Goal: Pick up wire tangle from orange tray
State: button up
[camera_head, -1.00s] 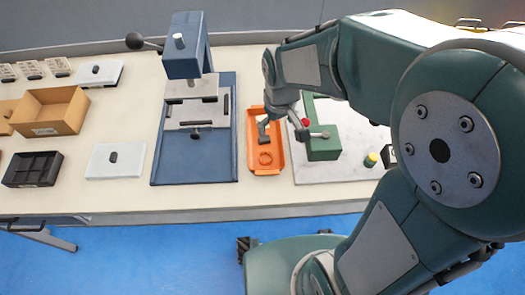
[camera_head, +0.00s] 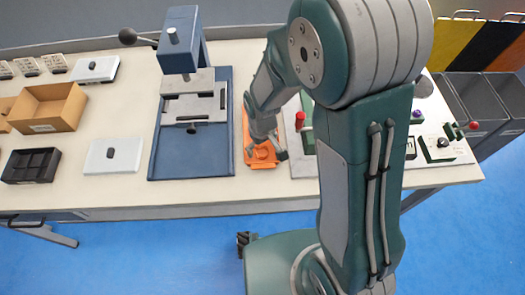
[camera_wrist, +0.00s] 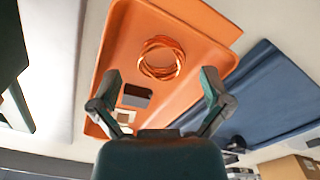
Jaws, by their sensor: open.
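The wire tangle (camera_wrist: 161,57) is a copper-coloured ring of several loops. It lies in the orange tray (camera_wrist: 195,25), towards the far end in the wrist view. My gripper (camera_wrist: 161,76) is open, with its two fingers spread to either side below the tangle in the picture. Nothing is between the fingertips, and I cannot tell the height of the gripper above the tray. In the head view, my gripper (camera_head: 267,152) is over the near part of the orange tray (camera_head: 248,160) and hides most of the tangle.
A blue press base (camera_head: 215,165) stands close to the left of the tray. A pale board with a green fixture (camera_head: 307,140) and a red knob (camera_head: 300,120) is close on the right. A small dark rectangular piece (camera_wrist: 137,95) shows within the tray in the wrist view.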

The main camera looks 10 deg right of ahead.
jog(key=shift+a+f, duration=0.1)
jog(key=shift+f, duration=0.6)
jog(key=shift+a, duration=0.1)
jog(key=c, duration=1)
jog(key=shift+r, duration=0.1)
